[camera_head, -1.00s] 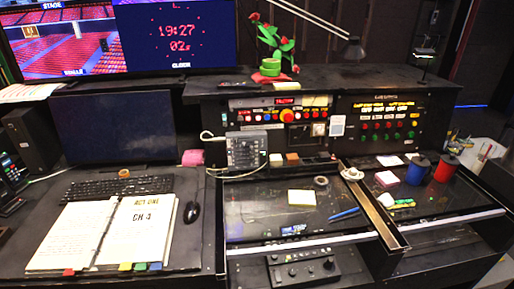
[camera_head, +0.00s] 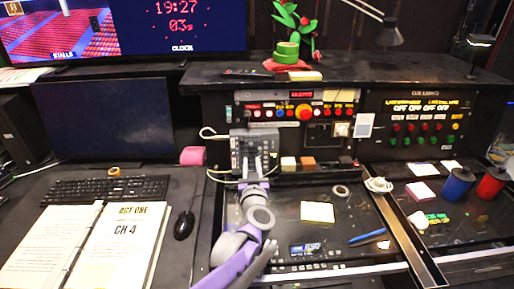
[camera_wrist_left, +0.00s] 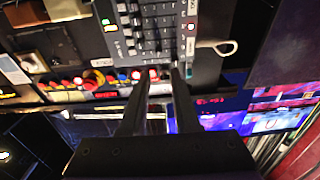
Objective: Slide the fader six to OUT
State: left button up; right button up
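The small grey fader panel (camera_head: 253,150) stands on the desk ledge below the red button strip. It also shows, from close up, in the left wrist view (camera_wrist_left: 152,30), with rows of small controls and lit green and red spots. I cannot read which fader is six or where OUT is marked. My left gripper (camera_wrist_left: 162,73) has its two dark fingers apart with nothing between them. Its tips lie over or just short of the panel's edge in that view; contact cannot be told. In the head view my purple and grey left arm hides the panel's lower part. My right gripper is not in view.
A red mushroom button (camera_head: 304,113) sits right above the panel's side. A pink block (camera_head: 193,156) and a white cable lie to its left. A yellow note (camera_head: 317,211), a tape ring (camera_head: 341,191) and a blue pen (camera_head: 366,234) lie on the dark desk surface.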

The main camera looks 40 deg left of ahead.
aim_at(251, 146)
pick_arm(q)
jog(key=x, duration=0.8)
jog(key=shift+w+a+p, duration=0.15)
jog(key=shift+w+p, duration=0.05)
jog(key=shift+p, duration=0.15)
grip_shut()
jog(key=shift+f, duration=0.1)
dwell(0.9)
